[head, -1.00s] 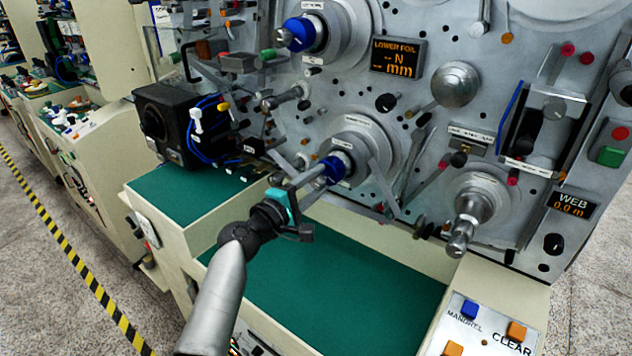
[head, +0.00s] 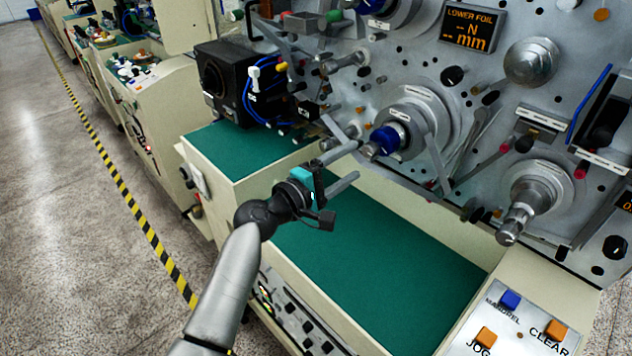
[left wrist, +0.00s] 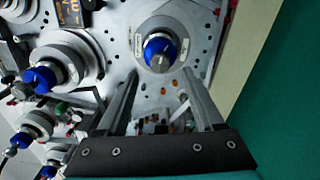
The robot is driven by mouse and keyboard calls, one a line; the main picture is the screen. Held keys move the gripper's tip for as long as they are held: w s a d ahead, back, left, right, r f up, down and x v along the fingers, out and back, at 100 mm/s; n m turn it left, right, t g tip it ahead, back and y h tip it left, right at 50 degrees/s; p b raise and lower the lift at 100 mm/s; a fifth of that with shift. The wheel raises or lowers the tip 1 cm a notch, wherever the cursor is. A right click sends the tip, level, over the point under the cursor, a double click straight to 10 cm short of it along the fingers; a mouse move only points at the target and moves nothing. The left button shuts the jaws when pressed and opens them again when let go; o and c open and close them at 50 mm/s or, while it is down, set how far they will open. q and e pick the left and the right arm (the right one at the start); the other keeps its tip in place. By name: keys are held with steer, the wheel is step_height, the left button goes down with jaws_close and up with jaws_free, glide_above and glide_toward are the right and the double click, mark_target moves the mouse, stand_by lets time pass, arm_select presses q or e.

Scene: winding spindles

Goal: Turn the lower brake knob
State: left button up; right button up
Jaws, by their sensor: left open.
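The lower brake knob (head: 386,140) is blue and sits at the front of the lower large spindle on the grey machine face. It also shows in the left wrist view (left wrist: 160,52), between two white labels, beyond the fingertips and roughly centred between them. My left gripper (head: 355,162) is open and empty, with its two grey fingers pointing at the machine. It is to the left of the knob and in front of it, apart from it. Both fingers also show in the left wrist view (left wrist: 160,78). My right gripper is not in view.
A green work surface (head: 385,265) lies below my left gripper. A black box with blue cables (head: 235,85) stands to the left. A metal spindle (head: 525,205) sticks out at the right. A button panel (head: 505,320) is at the lower right.

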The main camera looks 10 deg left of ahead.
arm_select(q)
steer(key=v, duration=0.8)
steer(key=shift+s+a+b, duration=0.25)
steer(key=shift+s+b, duration=0.05)
steer(key=shift+b, duration=0.1)
